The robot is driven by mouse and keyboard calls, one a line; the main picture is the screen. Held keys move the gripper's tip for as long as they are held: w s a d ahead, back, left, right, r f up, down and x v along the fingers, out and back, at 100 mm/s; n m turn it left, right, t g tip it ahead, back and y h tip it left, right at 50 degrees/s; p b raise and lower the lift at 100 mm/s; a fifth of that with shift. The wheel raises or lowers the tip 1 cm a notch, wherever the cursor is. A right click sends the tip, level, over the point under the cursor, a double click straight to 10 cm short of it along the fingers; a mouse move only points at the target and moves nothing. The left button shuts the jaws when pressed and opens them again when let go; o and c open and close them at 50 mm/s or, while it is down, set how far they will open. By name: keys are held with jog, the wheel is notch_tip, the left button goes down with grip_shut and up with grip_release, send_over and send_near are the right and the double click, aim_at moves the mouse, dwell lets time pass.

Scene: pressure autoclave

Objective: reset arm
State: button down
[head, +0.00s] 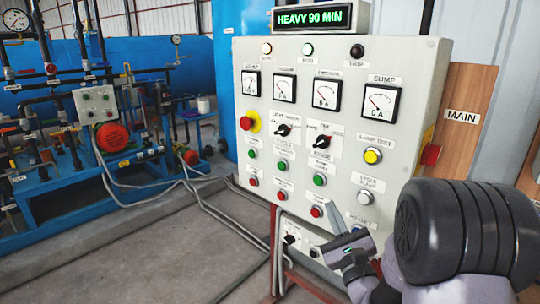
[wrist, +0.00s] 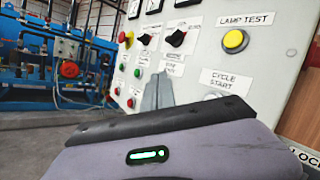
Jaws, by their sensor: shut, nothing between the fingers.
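My gripper (head: 338,228) is at the lower right of the head view, in front of the lower part of a light grey control panel (head: 345,60). Its fingers are shut with nothing between them. In the wrist view the grey fingers (wrist: 158,92) point up toward the panel, near the cycle start label (wrist: 228,82). I cannot tell whether the fingertips touch the panel. My arm hides the panel's lower right corner.
The panel carries several gauges, knobs and buttons, with a yellow lamp test button (head: 372,155) at the right. A green display (head: 312,17) reads HEAVY 90 MIN. Blue pump equipment (head: 60,190) stands at the left. Cables (head: 220,212) lie on the floor between.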

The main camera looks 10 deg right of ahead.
jog(key=s+a+r+n+g+y, duration=0.2)
jog(key=s+a+n+g+y, duration=0.25)
jog(key=a, duration=0.35)
jog(key=s+a+r+n+g+y, duration=0.25)
jog(key=a+n+y, duration=0.25)
jog(key=a, duration=0.3)
jog(key=s+a+r+n+g+y, duration=0.1)
jog(key=s+a+n+g+y, duration=0.35)
jog(key=a, duration=0.35)
jog(key=s+a+f+n+g+h, duration=0.1)
jog(key=s+a+f+n+g, duration=0.2)
jog(key=s, duration=0.4)
jog(key=s+a+f+n+g+h, duration=0.1)
jog(key=s+f+n+g+h, duration=0.2)
jog(key=s, duration=0.4)
jog(key=s+d+f+n+t+h, duration=0.1)
jog(key=s+d+n+h, duration=0.1)
jog(key=d+h, duration=0.2)
jog(key=s+d+f+n+h, duration=0.1)
jog(key=s+d+n+h, duration=0.1)
jog(key=d, duration=0.7)
jog(key=shift+f+n+t+h, duration=0.2)
jog(key=shift+n+t+h, duration=0.15)
jog(key=shift+n+h, duration=0.65)
jog(key=shift+d, duration=0.1)
